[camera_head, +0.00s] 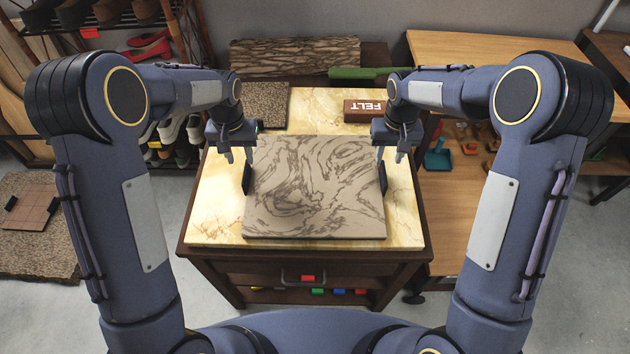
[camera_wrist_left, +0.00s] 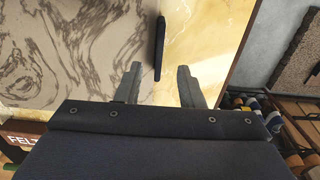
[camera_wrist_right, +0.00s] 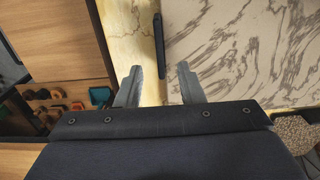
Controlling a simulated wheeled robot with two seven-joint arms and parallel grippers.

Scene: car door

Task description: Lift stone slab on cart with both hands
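The stone slab (camera_head: 315,190), grey-beige with dark swirling veins, lies flat on the cart's cream marbled top (camera_head: 220,215). A black handle stands on its left side (camera_head: 246,178) and another on its right side (camera_head: 383,176). My left gripper (camera_head: 236,155) is above the slab's left edge; in the left wrist view its open fingers (camera_wrist_left: 158,88) have the black handle between them, with gaps on both sides. My right gripper (camera_head: 391,154) is above the right edge; in the right wrist view its open fingers (camera_wrist_right: 159,88) also have a black handle between them, apart from it.
A box marked FELT (camera_head: 364,111) and a brown rough slab (camera_head: 262,105) are at the back of the cart top. A wooden table (camera_head: 455,200) stands at the right. A shoe rack (camera_head: 130,50) is at the back left.

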